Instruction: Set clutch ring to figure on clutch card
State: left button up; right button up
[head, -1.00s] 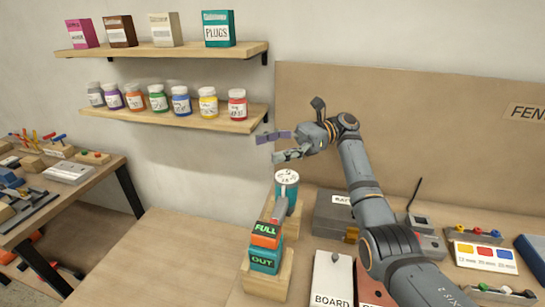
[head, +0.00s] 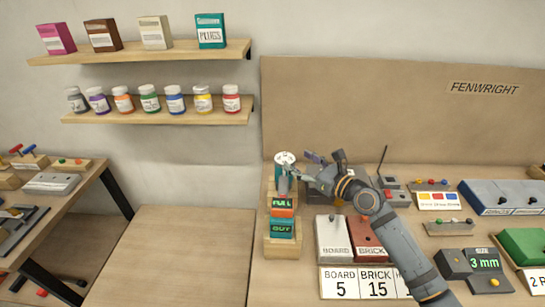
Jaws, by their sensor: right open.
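A teal drill-like tool stands in a wooden stand (head: 282,246), with a green-lit FULL sign and a green-lit OUT sign at its front. At its far end is a white round ring with dark marks (head: 286,157), apparently the clutch ring; its figures are too small to read. My right gripper (head: 302,167) is open, its fingers close to the right of the ring; I cannot tell whether they touch it. The clutch card (head: 358,284) at the front reads BOARD 5 and BRICK 15; a third entry is mostly hidden by my right arm. My left gripper is out of view.
A white BOARD block (head: 332,238) and a red BRICK block (head: 369,240) stand right of the stand. A 3 mm size display (head: 484,262) is at the far right. The bench left of the stand (head: 190,250) is clear. Shelves with jars and boxes (head: 160,112) hang above.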

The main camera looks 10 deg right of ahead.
aim_at(278, 154)
jog(key=shift+s+a+f+t+h+b, duration=0.15)
jog(key=shift+s+a+f+t+b, duration=0.1)
jog(key=shift+f, duration=0.1)
jog(key=shift+s+a+f+t+h+b, duration=0.1)
jog(key=shift+s+f+t+h+b, duration=0.05)
jog(key=shift+f+t, duration=0.15)
jog(key=x, duration=0.9)
jog(key=shift+w+a, duration=0.3)
jog(key=shift+f, duration=0.1)
jog(key=c, duration=0.9)
jog(key=shift+w, duration=0.1)
jog(key=shift+c, duration=1.1)
jog(key=shift+f, duration=0.15)
jog(key=shift+c, duration=0.6)
